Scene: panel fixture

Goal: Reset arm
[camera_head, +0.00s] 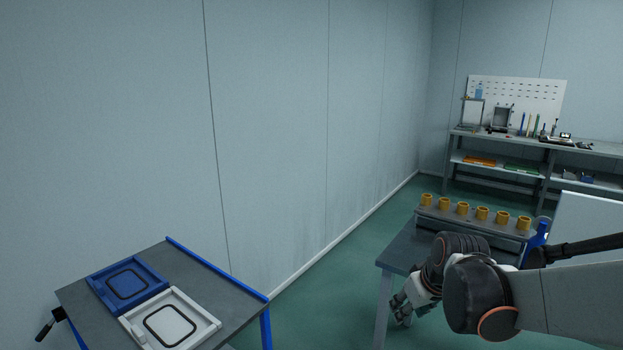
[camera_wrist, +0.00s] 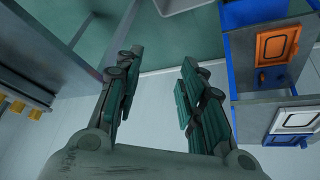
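My arm reaches in from the right edge of the head view and bends down. Part of my gripper is hidden by the wrist in the head view.
A blue-edged table (camera_head: 235,295) at lower left carries a blue frame (camera_head: 98,287) and a white frame (camera_head: 208,322). A rack (camera_head: 470,226) with several yellow cups stands by my arm. An orange panel (camera_wrist: 262,48) shows in the wrist view. Floor between tables is clear.

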